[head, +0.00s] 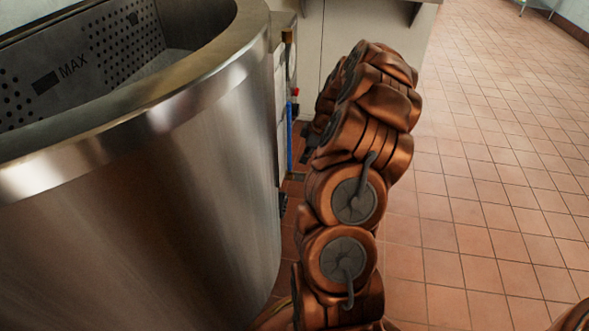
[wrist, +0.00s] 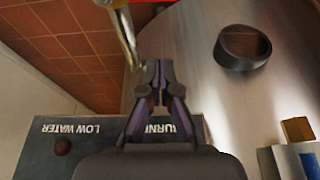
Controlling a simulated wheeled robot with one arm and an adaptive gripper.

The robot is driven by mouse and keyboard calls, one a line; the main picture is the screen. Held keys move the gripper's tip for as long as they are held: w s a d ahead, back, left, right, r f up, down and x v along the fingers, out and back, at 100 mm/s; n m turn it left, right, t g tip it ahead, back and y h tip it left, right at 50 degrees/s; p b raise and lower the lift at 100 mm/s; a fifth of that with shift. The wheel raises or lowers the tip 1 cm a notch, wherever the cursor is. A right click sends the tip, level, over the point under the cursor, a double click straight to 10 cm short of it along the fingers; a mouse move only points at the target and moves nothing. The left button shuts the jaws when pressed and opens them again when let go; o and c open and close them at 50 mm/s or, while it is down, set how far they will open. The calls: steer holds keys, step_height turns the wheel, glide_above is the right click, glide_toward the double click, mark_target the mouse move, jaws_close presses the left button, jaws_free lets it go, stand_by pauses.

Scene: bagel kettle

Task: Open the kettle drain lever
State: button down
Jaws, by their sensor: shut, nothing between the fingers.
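The steel kettle (head: 150,180) fills the left of the head view, and its curved wall (wrist: 205,85) shows in the wrist view. My gripper (wrist: 157,72) is shut and empty in the wrist view, above the edge of a dark control panel and beside the kettle wall. A metal rod or pipe (wrist: 126,35) lies just beyond the fingertips; I cannot tell if they touch. A dark round fitting (wrist: 242,47) stands on the kettle wall to the right. I cannot tell for sure which part is the drain lever. In the head view my arm hides the gripper's fingertips.
The panel (wrist: 45,140) reads "LOW WATER" upside down and has a dark red lamp. A blue and brass part (wrist: 298,130) is at the lower right. In the head view a blue upright bar (head: 290,135) stands beside the kettle. Tiled floor (head: 480,170) is clear on the right.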

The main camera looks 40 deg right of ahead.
steer(key=shift+w, duration=0.2)
steer(key=shift+f, duration=0.1)
steer(key=b+x, duration=0.4)
steer(key=x, duration=0.6)
steer(key=shift+s+d+b, duration=0.25)
steer(key=shift+s+d, duration=0.35)
steer(key=shift+s, duration=0.25)
steer(key=shift+s+d+b, duration=0.25)
steer(key=shift+s+d, duration=0.35)
steer(key=shift+s, duration=0.2)
steer(key=shift+s, duration=0.1)
